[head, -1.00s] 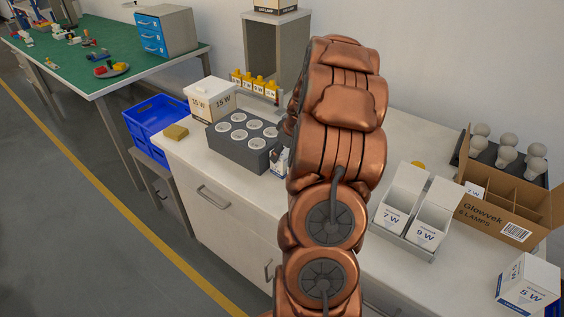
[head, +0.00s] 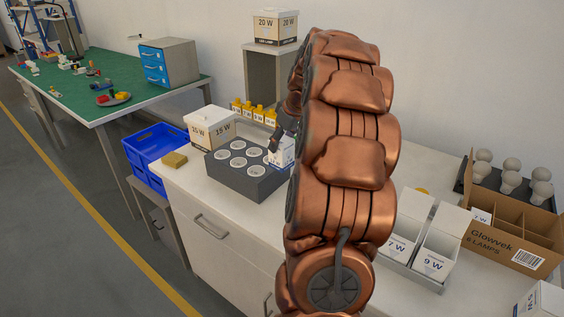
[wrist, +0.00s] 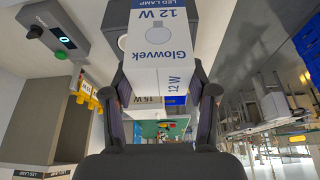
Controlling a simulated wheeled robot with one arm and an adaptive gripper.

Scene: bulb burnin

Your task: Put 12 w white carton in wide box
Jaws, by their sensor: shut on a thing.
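The white 12 W carton (wrist: 160,62) with blue trim is between the fingers of my gripper (wrist: 165,88) in the wrist view, and they are shut on it. In the head view the carton (head: 282,152) is held beside the right rear of the grey socket block, partly hidden by my gripper (head: 283,134) and arm. A wide brown cardboard box (head: 487,238) marked Glowvek 6 Lamps stands open at the right of the bench. It has dividers, and a white carton marked 7 W (head: 481,216) shows at its left end.
The grey block (head: 246,184) with several round sockets and a 15 W carton (head: 209,129) are at the left. White 7 W (head: 398,247) and 9 W (head: 432,263) open cartons stand in a tray. Bulbs (head: 512,172) sit behind the brown box. My arm hides the bench middle.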

